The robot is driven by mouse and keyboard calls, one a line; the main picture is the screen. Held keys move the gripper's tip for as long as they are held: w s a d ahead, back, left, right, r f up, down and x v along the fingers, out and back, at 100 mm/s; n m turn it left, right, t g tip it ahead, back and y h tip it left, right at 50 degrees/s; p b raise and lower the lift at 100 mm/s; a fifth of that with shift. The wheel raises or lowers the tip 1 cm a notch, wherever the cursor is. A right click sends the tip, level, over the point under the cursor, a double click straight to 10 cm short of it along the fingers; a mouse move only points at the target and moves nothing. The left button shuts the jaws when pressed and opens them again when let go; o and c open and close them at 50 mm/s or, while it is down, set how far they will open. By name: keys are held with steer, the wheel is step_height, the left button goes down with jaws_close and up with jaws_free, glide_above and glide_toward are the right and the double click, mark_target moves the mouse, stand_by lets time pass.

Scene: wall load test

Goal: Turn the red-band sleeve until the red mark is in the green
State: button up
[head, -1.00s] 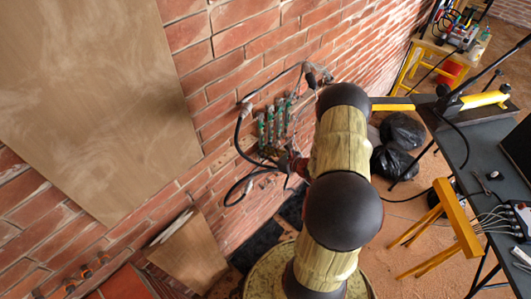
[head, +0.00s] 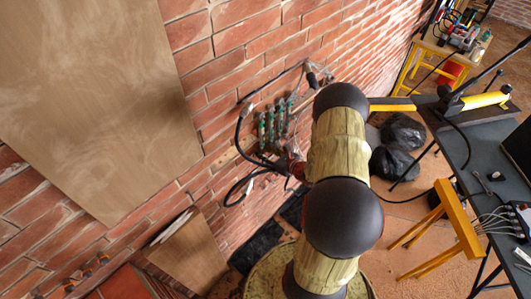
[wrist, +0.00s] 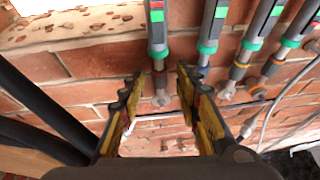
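Several green-collared gauges hang side by side on the brick wall; they show small in the head view (head: 271,124). In the wrist view the leftmost gauge (wrist: 157,25) has a window with red, green and pale parts, above a green collar (wrist: 158,52). A dark narrow lower end and a grey fitting (wrist: 161,97) sit below it. My gripper (wrist: 158,82) is open, its black-and-yellow fingers apart on either side of that lower end. I cannot tell whether either finger touches it. A red band is not clear on this gauge; gauges to the right show orange bands (wrist: 238,66).
More gauges (wrist: 258,25) stand close to the right of my fingers. Black hoses (head: 240,150) loop along the wall. A wooden board (head: 95,100) covers the wall at left. A dark table (head: 470,150), yellow trestle (head: 457,220) and black bags (head: 403,132) are at right.

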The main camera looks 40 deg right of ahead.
steer(key=v, duration=1.2)
